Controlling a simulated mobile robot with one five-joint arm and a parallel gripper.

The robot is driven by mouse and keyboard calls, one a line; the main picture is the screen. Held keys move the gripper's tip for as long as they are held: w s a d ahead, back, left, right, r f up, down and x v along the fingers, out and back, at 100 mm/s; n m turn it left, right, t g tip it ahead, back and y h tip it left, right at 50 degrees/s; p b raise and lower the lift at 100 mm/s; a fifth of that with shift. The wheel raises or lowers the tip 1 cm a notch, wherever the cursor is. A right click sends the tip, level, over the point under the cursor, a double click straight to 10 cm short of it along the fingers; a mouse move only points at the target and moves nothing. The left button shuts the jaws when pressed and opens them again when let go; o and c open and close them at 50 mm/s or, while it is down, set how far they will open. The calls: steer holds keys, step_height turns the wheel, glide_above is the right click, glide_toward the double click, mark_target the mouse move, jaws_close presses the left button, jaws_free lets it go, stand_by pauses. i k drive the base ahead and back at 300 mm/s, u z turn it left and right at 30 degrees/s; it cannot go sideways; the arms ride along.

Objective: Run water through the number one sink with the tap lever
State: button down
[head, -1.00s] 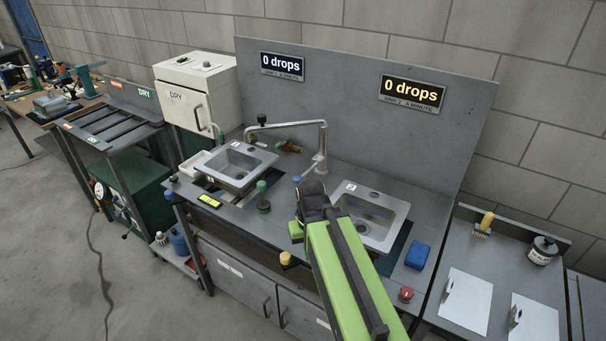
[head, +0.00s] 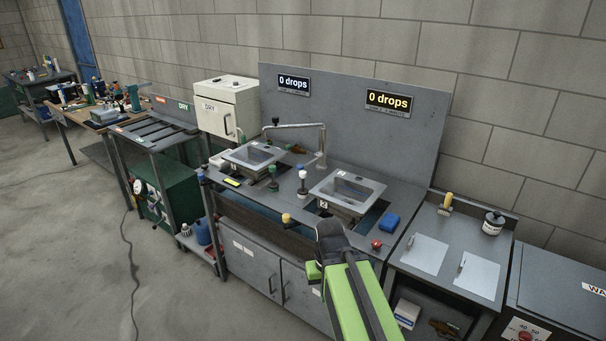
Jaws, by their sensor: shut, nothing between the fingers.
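The left sink (head: 252,156) is a steel basin under the left display (head: 293,84), which reads 0 drops. The right sink (head: 346,188) lies under the right display (head: 389,101), which also reads 0 drops. A steel tap (head: 321,148) stands between them at the back, its spout (head: 290,125) reaching left over the left sink. No water shows at the spout. A blue-topped upright handle (head: 303,184) and a green-topped one (head: 273,178) stand between the sinks; which is the tap lever I cannot tell. My gripper (head: 329,228) is shut and empty, in front of the right sink in the picture.
A yellow knob (head: 286,218) is at the counter's front edge. A blue block (head: 389,222) and red button (head: 376,244) lie right of the right sink. A side bench (head: 455,239) holds a brush and a jar. Open floor (head: 75,250) lies at left.

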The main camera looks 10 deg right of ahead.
mark_target(300, 167)
steer(key=u, duration=0.35)
steer(key=i, duration=0.35)
steer(key=u, duration=0.7)
steer(key=i, duration=2.15)
steer(key=z, duration=0.3)
